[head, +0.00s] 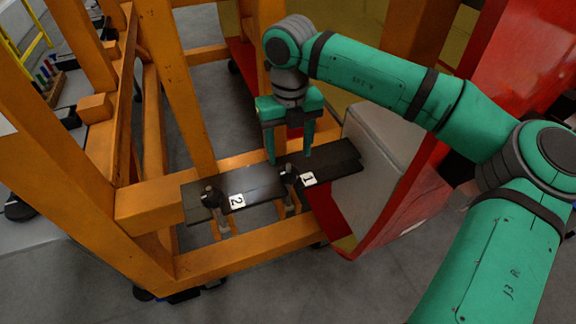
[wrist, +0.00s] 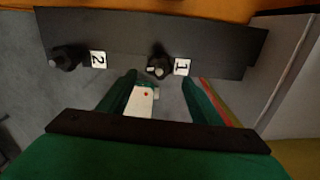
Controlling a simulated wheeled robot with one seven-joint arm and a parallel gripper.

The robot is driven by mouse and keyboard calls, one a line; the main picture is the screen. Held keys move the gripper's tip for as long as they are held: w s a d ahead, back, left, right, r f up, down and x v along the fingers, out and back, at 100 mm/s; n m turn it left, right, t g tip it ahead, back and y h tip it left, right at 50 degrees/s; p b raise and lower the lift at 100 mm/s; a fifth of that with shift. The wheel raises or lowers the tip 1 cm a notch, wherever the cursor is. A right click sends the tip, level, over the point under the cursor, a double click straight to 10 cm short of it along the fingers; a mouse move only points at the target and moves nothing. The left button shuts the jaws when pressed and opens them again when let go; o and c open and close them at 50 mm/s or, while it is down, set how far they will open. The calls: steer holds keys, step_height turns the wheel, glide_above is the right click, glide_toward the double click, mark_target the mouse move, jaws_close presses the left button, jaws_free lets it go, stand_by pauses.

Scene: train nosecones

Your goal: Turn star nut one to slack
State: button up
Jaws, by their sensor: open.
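Star nut one (head: 289,172) is a dark knob on the black plate (head: 262,187), beside the white label "1" (head: 308,179). In the wrist view star nut one (wrist: 159,67) shows a light spot and lies just beyond the fingertips, roughly centred between them. My gripper (head: 290,158) points down above the plate, its green fingers spread and empty. In the wrist view my gripper (wrist: 160,78) has one finger on each side of the nut's line. Whether a fingertip touches the plate or nut I cannot tell.
A second star nut (head: 211,195) stands on the plate by label "2" (head: 236,201). Orange frame beams (head: 250,254) surround the plate. A red panel (head: 395,215) and a grey block (head: 385,140) stand close on the right. A white piece with a red dot (wrist: 143,101) shows between the fingers.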

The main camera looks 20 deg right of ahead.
mark_target(289, 163)
step_height(289, 163, down, 6)
steer(key=shift+w+f, duration=0.1)
steer(key=shift+f, duration=0.15)
steer(key=c, duration=1)
